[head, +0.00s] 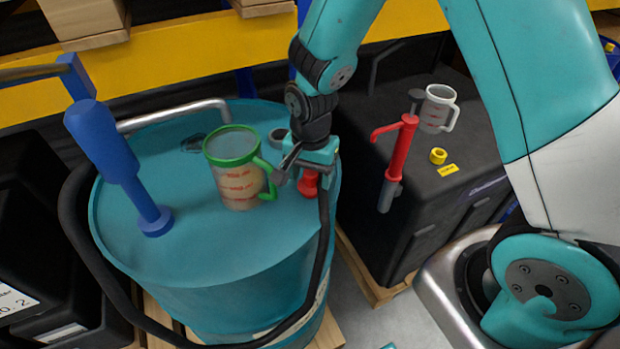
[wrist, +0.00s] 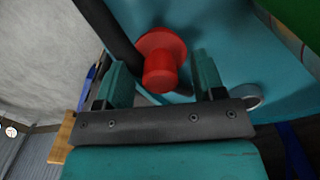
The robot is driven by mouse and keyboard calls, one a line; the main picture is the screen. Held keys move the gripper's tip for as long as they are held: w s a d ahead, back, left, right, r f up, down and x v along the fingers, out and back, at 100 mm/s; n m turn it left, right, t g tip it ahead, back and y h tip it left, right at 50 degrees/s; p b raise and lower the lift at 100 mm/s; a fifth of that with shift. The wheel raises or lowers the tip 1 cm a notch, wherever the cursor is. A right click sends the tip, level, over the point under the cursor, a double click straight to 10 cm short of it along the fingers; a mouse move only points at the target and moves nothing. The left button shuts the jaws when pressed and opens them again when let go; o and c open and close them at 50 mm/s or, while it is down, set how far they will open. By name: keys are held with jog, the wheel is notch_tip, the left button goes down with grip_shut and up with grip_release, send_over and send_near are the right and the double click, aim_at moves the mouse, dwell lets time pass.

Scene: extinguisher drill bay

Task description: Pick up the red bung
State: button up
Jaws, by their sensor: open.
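The red bung (head: 309,182) is on the top of the teal drum (head: 200,250), near its right edge. In the wrist view the bung (wrist: 160,62) shows a wide round flange and a narrower stub that points toward the camera. My gripper (wrist: 160,82) is open, with one finger on each side of the stub and a visible gap on both sides. In the head view my gripper (head: 296,174) is right over the bung and hides part of it.
A measuring jug with a green rim (head: 238,185) stands just left of my gripper. A blue pump (head: 115,150) rises at the drum's left. A black hose (head: 322,240) runs close by the bung. A red pump (head: 399,150), white jug (head: 437,108) and yellow ring (head: 438,156) are on the black case (head: 420,215).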

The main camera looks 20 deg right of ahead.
jog(key=shift+f, duration=0.15)
jog(key=c, duration=1.1)
